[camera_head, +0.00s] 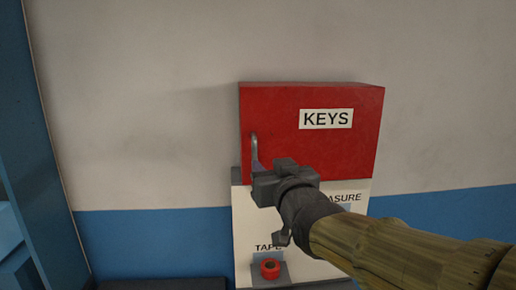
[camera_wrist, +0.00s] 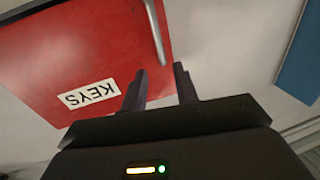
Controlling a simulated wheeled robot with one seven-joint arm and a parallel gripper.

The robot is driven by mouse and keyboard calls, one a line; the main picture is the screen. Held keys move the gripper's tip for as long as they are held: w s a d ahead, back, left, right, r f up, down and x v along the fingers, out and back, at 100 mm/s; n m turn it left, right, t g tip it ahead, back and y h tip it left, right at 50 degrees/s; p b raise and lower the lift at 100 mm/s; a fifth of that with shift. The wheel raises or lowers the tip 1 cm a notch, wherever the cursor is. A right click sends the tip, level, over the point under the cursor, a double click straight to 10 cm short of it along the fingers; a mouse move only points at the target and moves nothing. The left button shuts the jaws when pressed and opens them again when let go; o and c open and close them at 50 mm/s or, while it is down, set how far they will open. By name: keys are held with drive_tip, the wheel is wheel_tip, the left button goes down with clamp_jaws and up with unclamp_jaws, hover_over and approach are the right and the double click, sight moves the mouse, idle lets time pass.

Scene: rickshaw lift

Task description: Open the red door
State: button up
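The red door (camera_head: 311,150) is the front of a wall box with a white KEYS label, and it looks closed. A thin grey vertical handle (camera_head: 254,150) sits at its left edge. In the wrist view the door (camera_wrist: 85,50) appears upside down, with the handle (camera_wrist: 157,30) near its right edge. My gripper (camera_head: 258,178) is just below the handle in the head view. In the wrist view my gripper (camera_wrist: 160,85) has its two fingers apart with nothing between them, the handle lying beyond the fingertips. I see no contact with it.
A white panel (camera_head: 243,228) below the door carries labels, one reading TAPE, and a red tape roll (camera_head: 270,268) on a small grey holder. A blue frame (camera_head: 40,150) stands at the left. The grey wall (camera_head: 140,110) left of the door is clear.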

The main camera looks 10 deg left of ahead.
sight(256, 152)
drive_tip(key=p+x, duration=0.3)
drive_tip(key=x, duration=0.7)
drive_tip(key=shift+w+a+p, duration=0.15)
drive_tip(key=shift+w+p, duration=0.1)
drive_tip(key=shift+p, duration=0.15)
clamp_jaws()
